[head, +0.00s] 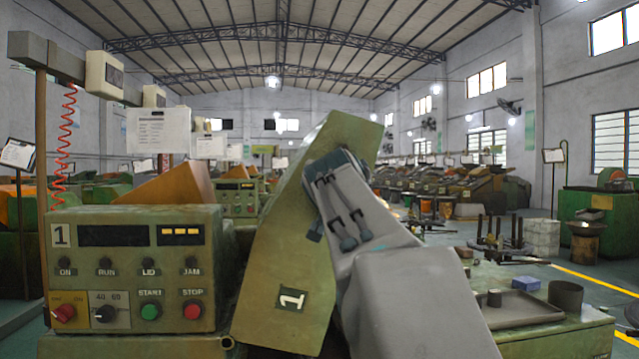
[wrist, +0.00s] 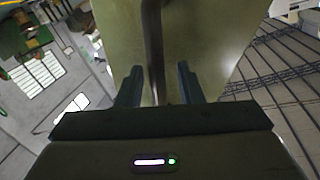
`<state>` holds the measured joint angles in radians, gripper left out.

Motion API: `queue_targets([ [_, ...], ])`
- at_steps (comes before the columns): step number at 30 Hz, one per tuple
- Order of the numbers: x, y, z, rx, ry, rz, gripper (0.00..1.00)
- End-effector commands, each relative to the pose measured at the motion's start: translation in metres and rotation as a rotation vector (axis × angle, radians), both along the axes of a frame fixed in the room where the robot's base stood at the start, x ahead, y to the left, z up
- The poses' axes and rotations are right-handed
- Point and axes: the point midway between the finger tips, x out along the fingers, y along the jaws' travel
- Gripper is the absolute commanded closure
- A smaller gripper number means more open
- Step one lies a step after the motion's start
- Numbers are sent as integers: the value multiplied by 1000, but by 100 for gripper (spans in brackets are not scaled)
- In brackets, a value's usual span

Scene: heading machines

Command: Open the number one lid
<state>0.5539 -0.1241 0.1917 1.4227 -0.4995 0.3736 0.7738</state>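The number one lid (head: 275,255) is a worn olive-green cover with a white "1" label (head: 292,299) low on its face. In the head view it stands raised and tilted, its top leaning right. My grey arm crosses its right side and hides part of it, and my fingertips cannot be made out there. In the wrist view the fingers of my gripper (wrist: 160,85) are spread apart, one on each side of a dark bar (wrist: 153,40) in front of the lid's green surface (wrist: 205,45). A gap shows between the bar and the right finger.
The control panel (head: 135,235), marked 1, with knobs and START and STOP buttons, stands left of the lid. A bench at right carries a tray (head: 522,309), a dark cup (head: 565,297) and a blue box (head: 527,284). Floor shows beyond the bench at right.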

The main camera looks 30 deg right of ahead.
Motion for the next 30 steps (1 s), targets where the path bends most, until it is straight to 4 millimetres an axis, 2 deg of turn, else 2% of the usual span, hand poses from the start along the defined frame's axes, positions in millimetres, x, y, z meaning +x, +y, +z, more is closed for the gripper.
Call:
queue_targets([
  [7, -1, -1, 0, -1, -1, -3, 67],
  [11, -8, 3, 0, 0, -2, -3, 67],
  [14, -20, 10, 0, -1, -3, -3, 67],
  [24, -84, 50, 4, -3, -4, 0, 67],
  [30, -110, 65, 6, 0, -2, -2, 67],
])
